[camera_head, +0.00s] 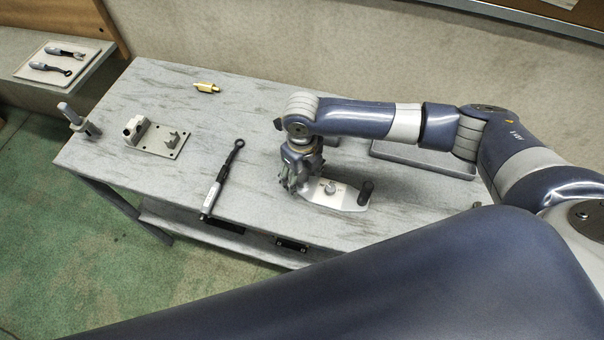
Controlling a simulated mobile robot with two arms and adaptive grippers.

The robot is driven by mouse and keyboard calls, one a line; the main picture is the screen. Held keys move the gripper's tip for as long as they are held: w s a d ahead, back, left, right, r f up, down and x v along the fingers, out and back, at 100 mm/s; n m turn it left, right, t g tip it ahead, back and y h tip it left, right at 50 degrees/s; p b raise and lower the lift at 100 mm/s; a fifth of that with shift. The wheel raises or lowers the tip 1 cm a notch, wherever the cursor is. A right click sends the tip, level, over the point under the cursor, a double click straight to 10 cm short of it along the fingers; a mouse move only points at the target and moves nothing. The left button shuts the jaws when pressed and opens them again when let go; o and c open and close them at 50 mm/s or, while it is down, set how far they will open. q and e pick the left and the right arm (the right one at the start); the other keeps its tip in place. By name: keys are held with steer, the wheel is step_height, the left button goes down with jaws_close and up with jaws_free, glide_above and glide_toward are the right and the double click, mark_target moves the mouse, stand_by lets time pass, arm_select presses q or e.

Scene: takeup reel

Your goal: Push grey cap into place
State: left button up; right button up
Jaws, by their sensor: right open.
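A light grey crank-like part (345,198) lies on the table, with a black upright handle (366,190) at its right end. A small round grey knob, perhaps the grey cap (330,188), sits on its top; I cannot tell for sure, or whether it is fully seated. My right gripper (293,187) points down over the left end of this part, open, just left of the knob. Its fingers hide that end, and I cannot tell whether they touch it. My left gripper is out of view.
A torque wrench (220,187) lies left of my right gripper. A grey bracket plate (157,141), a clamp (78,120) and a yellow fitting (207,87) are farther left. A grey tray (420,160) lies behind my right arm.

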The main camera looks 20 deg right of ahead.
stand_by(0.6)
steer(key=shift+r+p, duration=2.1)
steer(key=shift+r, duration=0.9)
step_height(320, 180, up, 12)
